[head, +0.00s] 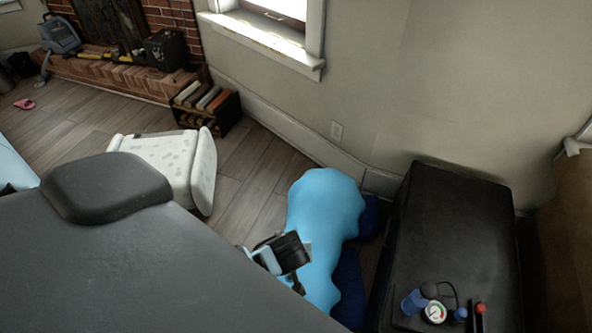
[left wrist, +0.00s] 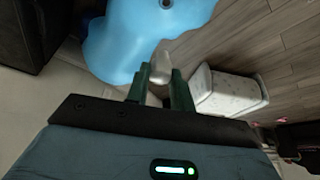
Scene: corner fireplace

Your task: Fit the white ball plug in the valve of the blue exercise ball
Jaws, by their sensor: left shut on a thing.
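The blue exercise ball (head: 324,212) lies slack and lumpy on the floor. It also shows at the top of the left wrist view (left wrist: 140,40). Its valve (left wrist: 166,3) is a small dark round spot at the top edge there; I cannot make out the valve in the head view. My left gripper (left wrist: 158,82) is shut on the white ball plug (left wrist: 160,66), which sticks out beyond the fingertips toward the ball, apart from the valve. In the head view, the gripper (head: 296,256) overlaps the ball's lower left side. My right gripper is not in view.
A black ottoman (head: 455,225) right of the ball carries a pressure gauge (head: 435,311) and small tools. A white patterned seat (head: 165,160) lies left on the wooden floor. A dark blue cloth-like thing (head: 349,285) is beside the ball.

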